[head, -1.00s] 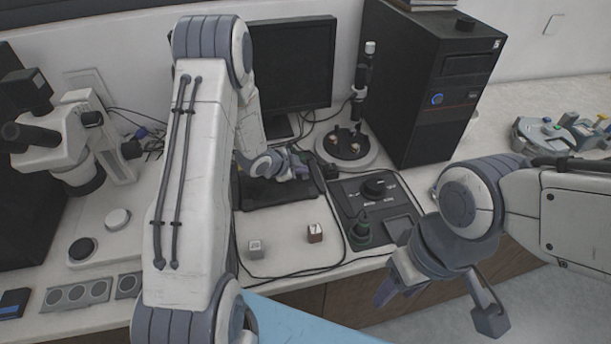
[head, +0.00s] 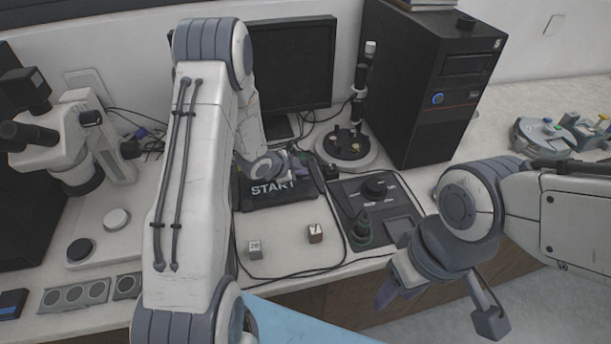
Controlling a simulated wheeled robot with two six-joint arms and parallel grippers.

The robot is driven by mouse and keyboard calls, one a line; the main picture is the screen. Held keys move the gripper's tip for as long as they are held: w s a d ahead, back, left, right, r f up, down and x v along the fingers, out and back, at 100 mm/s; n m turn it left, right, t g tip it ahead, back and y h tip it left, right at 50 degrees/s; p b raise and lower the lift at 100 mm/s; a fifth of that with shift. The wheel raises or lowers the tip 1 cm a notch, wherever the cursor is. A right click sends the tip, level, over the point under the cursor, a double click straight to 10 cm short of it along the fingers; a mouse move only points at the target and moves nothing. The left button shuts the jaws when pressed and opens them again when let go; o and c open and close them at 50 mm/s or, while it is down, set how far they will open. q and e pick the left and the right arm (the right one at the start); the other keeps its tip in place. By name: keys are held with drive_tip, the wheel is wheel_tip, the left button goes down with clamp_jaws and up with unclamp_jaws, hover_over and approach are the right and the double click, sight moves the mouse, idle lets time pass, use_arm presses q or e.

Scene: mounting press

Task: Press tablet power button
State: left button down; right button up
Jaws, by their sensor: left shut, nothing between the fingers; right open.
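The black tablet (head: 280,194) lies on the desk in front of the monitor. Its screen shows the white word "START", partly covered by my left gripper. My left gripper (head: 306,174) is shut and empty at the tablet's upper right edge, reaching over it from the left. The power button itself is hidden or too small to make out. My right gripper (head: 437,303) is open and empty, in front of the desk's front edge at the lower right, well away from the tablet.
A control box (head: 348,188) with a knob and a green-based joystick stands right of the tablet. A monitor (head: 300,70), PC tower (head: 425,90) and microscope (head: 65,145) stand around.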

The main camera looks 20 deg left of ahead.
sight(302, 178)
use_arm(q)
drive_tip(key=shift+r+p, duration=0.6)
drive_tip(key=shift+r, duration=0.2)
wheel_tip(302, 178, up, 5)
drive_tip(key=p, duration=0.4)
idle(0.7)
